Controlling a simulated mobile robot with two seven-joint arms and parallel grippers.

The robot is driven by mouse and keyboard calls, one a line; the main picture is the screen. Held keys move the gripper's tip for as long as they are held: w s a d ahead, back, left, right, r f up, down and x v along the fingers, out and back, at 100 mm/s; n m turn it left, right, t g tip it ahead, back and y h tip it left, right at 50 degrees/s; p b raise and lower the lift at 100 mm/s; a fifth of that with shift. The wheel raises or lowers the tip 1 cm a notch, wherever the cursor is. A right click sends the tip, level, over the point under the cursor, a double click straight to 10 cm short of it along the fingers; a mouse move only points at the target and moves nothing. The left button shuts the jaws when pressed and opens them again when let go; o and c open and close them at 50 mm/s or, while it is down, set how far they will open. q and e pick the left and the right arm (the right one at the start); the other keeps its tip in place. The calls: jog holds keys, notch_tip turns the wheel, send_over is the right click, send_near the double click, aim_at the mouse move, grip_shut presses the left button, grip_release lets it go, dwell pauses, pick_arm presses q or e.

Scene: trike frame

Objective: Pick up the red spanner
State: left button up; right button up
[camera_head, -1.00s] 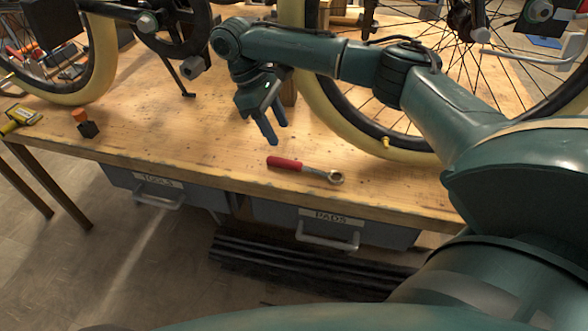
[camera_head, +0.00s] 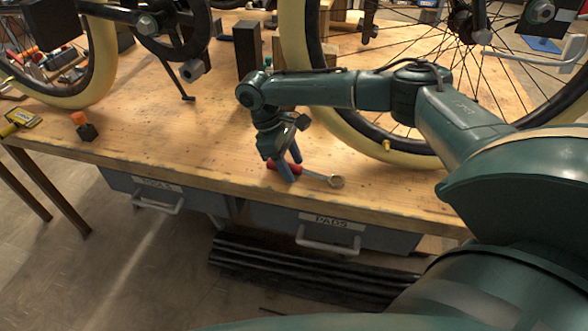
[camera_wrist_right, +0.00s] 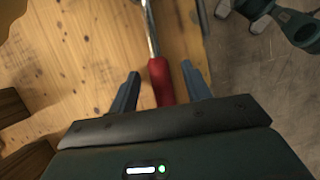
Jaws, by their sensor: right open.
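The red spanner (camera_head: 315,174) lies on the wooden workbench near its front edge, its metal ring end pointing right in the head view. My right gripper (camera_head: 289,172) is right above its red handle, fingers pointing down, and partly hides it. In the right wrist view the red handle (camera_wrist_right: 161,84) shows between the two open blue fingers (camera_wrist_right: 160,88), with a gap on each side. The shaft runs up out of that picture. My left gripper is not in view.
The workbench (camera_head: 180,130) has bare wood left of the gripper. A yellow-tyred wheel (camera_head: 350,125) stands close behind and right. A dark block (camera_head: 246,50) stands farther back. An orange-topped black item (camera_head: 86,128) sits at left. Drawers (camera_head: 325,232) hang below the front edge.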

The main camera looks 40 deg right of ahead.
jog(key=shift+c, duration=0.3)
grip_shut()
jog(key=shift+r, duration=0.15)
dwell(0.3)
